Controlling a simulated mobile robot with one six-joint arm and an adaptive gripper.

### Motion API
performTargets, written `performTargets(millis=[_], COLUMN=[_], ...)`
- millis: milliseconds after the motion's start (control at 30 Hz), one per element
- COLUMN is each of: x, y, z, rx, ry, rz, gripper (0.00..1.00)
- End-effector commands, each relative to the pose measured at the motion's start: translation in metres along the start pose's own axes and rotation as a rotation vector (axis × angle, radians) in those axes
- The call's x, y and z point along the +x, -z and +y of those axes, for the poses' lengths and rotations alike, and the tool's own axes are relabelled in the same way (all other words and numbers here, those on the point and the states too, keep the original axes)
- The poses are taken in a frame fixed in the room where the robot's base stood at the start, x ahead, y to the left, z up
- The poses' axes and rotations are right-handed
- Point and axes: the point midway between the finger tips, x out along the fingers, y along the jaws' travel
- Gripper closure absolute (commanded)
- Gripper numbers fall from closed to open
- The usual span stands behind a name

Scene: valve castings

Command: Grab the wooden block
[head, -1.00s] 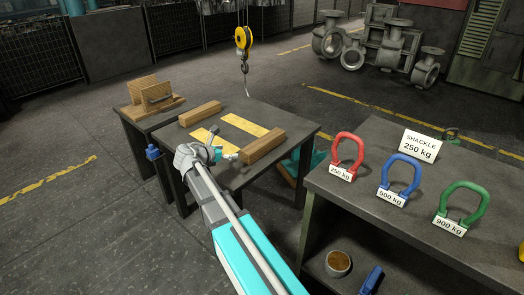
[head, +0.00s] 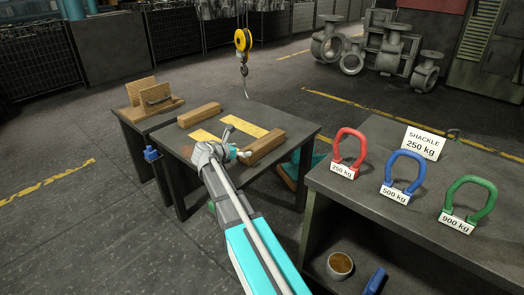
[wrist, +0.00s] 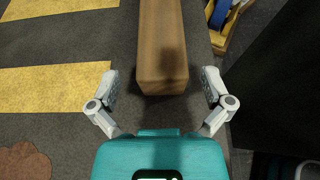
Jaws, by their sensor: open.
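A wooden block (head: 264,146) lies on the right side of the dark table (head: 190,188) in the head view. In the wrist view this block (wrist: 161,40) runs lengthwise from the top edge, its near end between my fingertips. My gripper (head: 238,144) is open by the block's near end. In the wrist view my gripper (wrist: 160,78) has one finger on each side of the block with gaps, touching neither side. I cannot tell how high the fingers are above the table. A second wooden block (head: 200,114) lies at the table's back left.
Yellow stripes (head: 243,125) mark the tabletop between the blocks. A hook with a yellow pulley (head: 242,40) hangs over the back of the table. A side table holds a wooden rack (head: 155,97). Red (head: 349,150), blue and green shackles stand on the right bench.

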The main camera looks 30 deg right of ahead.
Motion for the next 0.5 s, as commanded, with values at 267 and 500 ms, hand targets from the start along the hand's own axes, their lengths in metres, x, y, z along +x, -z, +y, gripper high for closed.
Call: performTargets(millis=[267,500], x=[0.0092,0.0095], y=[-0.0003,-0.0001], z=[-0.0001,-0.0001], rx=[0.0,0.0], ry=[0.0,0.0], rz=[0.0,0.0], gripper=[0.0,0.0])
